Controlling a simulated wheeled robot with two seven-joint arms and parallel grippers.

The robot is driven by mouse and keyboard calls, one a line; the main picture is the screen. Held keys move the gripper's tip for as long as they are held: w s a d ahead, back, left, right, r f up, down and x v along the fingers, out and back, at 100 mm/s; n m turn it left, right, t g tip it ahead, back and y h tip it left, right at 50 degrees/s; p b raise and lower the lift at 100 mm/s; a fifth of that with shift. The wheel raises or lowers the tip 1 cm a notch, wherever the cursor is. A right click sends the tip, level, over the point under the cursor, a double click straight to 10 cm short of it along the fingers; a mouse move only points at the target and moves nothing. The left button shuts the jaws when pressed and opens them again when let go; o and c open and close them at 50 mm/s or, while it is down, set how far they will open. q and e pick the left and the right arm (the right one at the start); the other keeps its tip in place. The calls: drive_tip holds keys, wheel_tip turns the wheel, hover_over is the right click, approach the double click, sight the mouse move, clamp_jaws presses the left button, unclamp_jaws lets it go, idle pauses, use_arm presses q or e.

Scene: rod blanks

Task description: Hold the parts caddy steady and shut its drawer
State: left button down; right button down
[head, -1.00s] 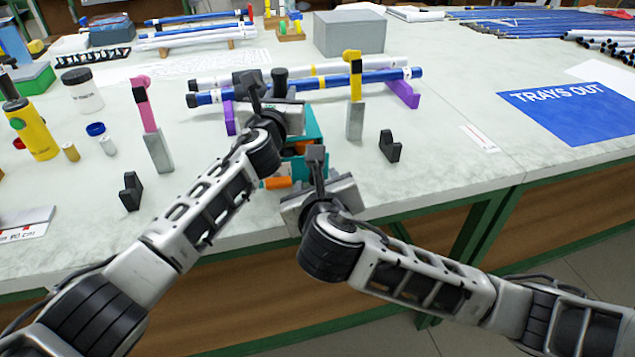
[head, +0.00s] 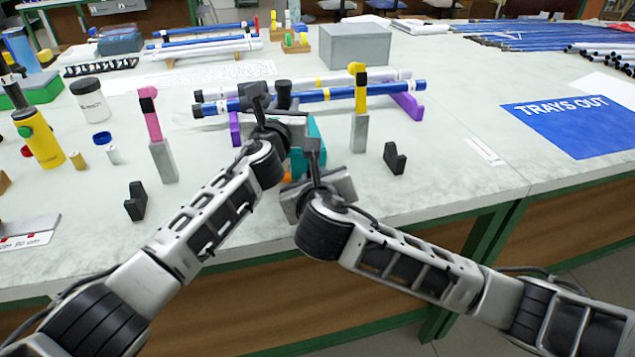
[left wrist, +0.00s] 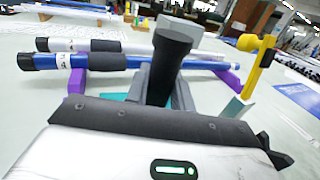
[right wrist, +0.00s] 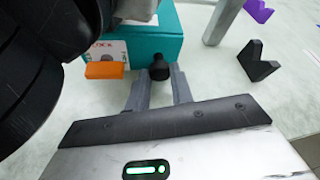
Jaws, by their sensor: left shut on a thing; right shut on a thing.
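The teal parts caddy (head: 315,132) stands near the table's front edge, mostly hidden behind my grippers in the head view. The right wrist view shows its teal side (right wrist: 160,46), with an orange piece (right wrist: 105,71) low at the left. My left gripper (left wrist: 160,90) is shut on the caddy's dark upright handle (left wrist: 172,50). My right gripper (right wrist: 160,88) is shut on a small black knob (right wrist: 159,68) at the caddy's front. How far the drawer stands out is hard to tell from here.
Blue and white rods (head: 330,94) lie on purple supports (head: 407,106) behind the caddy. Grey posts with pink (head: 151,118) and yellow (head: 360,90) tops stand either side. Black V-blocks (head: 136,201) (head: 395,158) stand nearby. The table's right front is clear.

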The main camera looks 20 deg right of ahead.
use_arm(q)
drive_tip(key=shift+s+d+r, duration=0.1)
drive_tip(key=shift+s+d, duration=0.1)
drive_tip(key=shift+d, duration=0.1)
use_arm(e)
drive_tip(key=shift+w+d, duration=0.1)
drive_tip(key=shift+d, duration=0.1)
drive_tip(key=c, duration=1.2)
unclamp_jaws()
use_arm(q)
drive_tip(key=shift+w+a, duration=0.1)
use_arm(e)
drive_tip(key=shift+s+a+r, duration=0.2)
drive_tip(key=shift+s, duration=0.3)
drive_tip(key=v, duration=1.1)
use_arm(q)
drive_tip(key=c, duration=1.1)
unclamp_jaws()
